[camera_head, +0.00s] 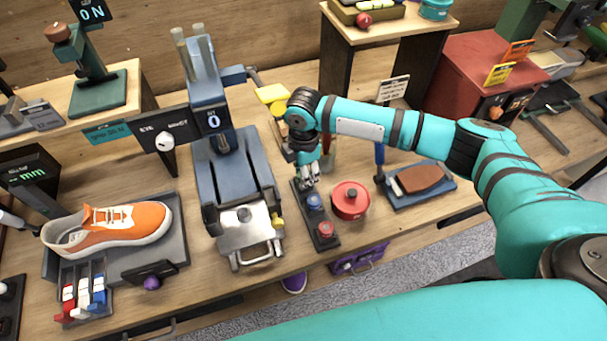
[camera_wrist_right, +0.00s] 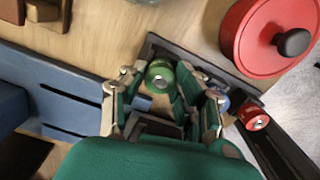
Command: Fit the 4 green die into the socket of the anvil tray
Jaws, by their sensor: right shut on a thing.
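The green die (camera_wrist_right: 159,73) shows between the fingers of my right gripper (camera_wrist_right: 158,88) in the right wrist view. The gripper is shut on it, at one end of the dark die rack (camera_wrist_right: 282,148). I cannot tell whether the die still touches the rack. In the head view my right gripper (camera_head: 309,178) points down over the rack's far end and hides the green die. The anvil tray (camera_head: 246,232), a silver plate with a front handle, sits at the front of the blue press (camera_head: 212,150), left of the rack. The number on the green die is unreadable. My left gripper is not in view.
A blue die (camera_head: 313,201) and a red die (camera_head: 325,229) stand in the rack. A round red pot (camera_head: 350,200) is close on its right. An orange sneaker (camera_head: 110,226) stands left of the press.

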